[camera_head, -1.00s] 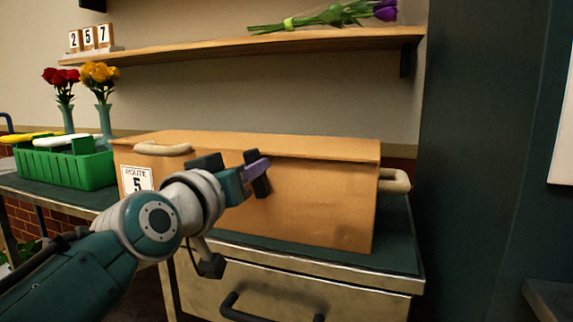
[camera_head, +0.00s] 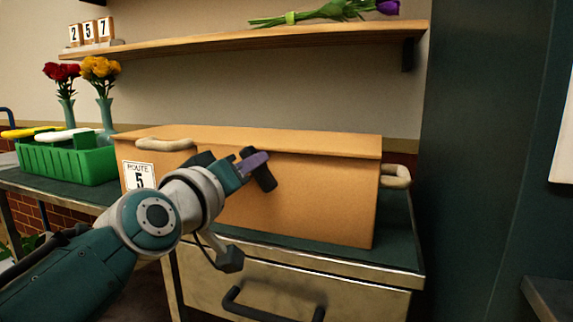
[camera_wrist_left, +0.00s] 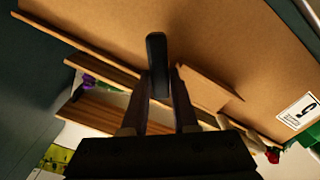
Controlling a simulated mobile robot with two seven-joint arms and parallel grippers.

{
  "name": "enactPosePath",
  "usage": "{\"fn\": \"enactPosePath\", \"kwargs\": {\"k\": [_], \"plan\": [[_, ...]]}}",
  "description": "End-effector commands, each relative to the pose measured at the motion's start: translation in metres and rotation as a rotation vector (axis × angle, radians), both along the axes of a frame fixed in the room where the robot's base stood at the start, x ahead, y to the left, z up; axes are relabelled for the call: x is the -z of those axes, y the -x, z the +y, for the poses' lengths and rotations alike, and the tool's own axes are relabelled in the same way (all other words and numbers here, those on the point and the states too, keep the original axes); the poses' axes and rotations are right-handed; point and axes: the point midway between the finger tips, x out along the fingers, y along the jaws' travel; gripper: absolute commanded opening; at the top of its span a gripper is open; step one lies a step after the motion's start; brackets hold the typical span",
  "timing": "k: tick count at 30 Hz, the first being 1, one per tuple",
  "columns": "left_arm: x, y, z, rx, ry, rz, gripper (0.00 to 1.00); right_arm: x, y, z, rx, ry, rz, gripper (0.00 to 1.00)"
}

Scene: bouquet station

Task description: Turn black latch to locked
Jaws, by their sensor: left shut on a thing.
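The black latch (camera_head: 265,180) is on the front face of the tan box (camera_head: 320,200), near its top edge. It is tilted, with its lower end toward the right in the head view. My left gripper (camera_head: 253,163), with purple fingertips, is shut on the latch. In the left wrist view the latch (camera_wrist_left: 156,55) shows as a dark bar between the two fingers (camera_wrist_left: 160,95). The fingers hide part of the latch and its pivot. My right gripper is in neither view.
The box stands on a dark green-topped metal bench (camera_head: 395,235) with a drawer handle (camera_head: 270,308). Rope handles (camera_head: 396,176) stick out from the box. A green crate (camera_head: 65,163) and flower vases (camera_head: 105,113) stand at the left. A shelf (camera_head: 250,44) runs above.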

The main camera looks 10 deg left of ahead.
Motion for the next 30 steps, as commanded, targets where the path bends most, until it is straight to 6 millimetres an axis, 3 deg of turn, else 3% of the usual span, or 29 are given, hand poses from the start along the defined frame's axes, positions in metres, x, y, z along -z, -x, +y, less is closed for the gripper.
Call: {"fn": "enactPosePath", "kwargs": {"k": [2, 3, 11, 25, 30], "plan": [[0.0004, 0.0001, 0.0, 0.001, -0.001, 0.001, 0.0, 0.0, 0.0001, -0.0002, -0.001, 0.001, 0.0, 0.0], [0.0004, 0.0, 0.0, 0.001, -0.001, 0.001, 0.28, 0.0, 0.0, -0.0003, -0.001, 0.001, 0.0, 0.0], [0.0003, 0.0001, -0.0001, 0.001, -0.001, 0.001, 0.57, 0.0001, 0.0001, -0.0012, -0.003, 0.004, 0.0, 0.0], [0.0014, 0.0002, 0.0004, 0.0, -0.015, 0.0, 0.57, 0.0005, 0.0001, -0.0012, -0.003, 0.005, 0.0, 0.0], [0.0011, 0.0004, -0.0013, -0.001, -0.167, -0.029, 0.57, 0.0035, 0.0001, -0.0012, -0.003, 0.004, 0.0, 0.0]]}}
